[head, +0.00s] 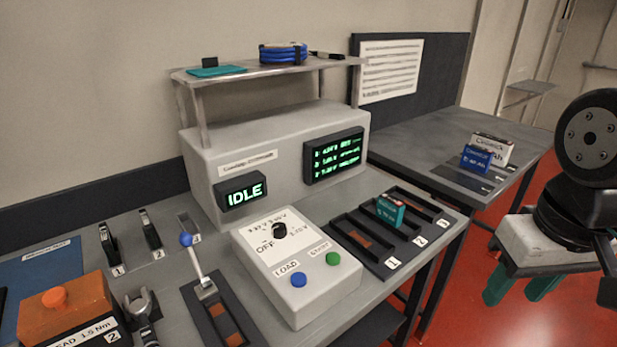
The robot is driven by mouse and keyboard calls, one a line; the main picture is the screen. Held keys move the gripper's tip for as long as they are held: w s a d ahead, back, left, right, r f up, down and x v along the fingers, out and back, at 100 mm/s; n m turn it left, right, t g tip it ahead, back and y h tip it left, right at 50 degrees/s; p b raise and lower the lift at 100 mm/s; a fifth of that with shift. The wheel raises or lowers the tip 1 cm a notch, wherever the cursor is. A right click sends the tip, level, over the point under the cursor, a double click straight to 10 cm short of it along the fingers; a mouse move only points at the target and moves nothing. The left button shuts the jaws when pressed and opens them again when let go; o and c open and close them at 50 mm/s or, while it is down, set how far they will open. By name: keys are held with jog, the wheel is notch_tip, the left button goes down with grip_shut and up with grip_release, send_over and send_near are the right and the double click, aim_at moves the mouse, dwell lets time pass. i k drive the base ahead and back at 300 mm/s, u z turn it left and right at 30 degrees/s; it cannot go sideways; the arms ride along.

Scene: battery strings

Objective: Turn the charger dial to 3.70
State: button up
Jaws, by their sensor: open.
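The charger (325,281) is a pale box with a sloped top on the bench. Its dial (279,231) is a small black knob near the top of that face, with an OFF mark at its lower left and voltage marks around it. The marks are too small to read surely, and I cannot tell which one the knob points at. A blue LOAD button (298,280) and a green START button (333,259) sit below the dial. My gripper (521,290) is at the far right, its teal fingers apart and empty, away from the charger and over the red floor.
A display reads IDLE (242,195) on the grey housing behind. A slotted tray (372,262) with a teal battery (390,211) stands right of the charger. A lever with a blue knob (187,240) rises close to its left. A side table (425,150) holds boxed batteries.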

aim_at(279, 230)
jog(key=k, duration=0.5)
jog(key=u, duration=0.65)
jog(key=i, duration=0.55)
jog(key=z, duration=0.05)
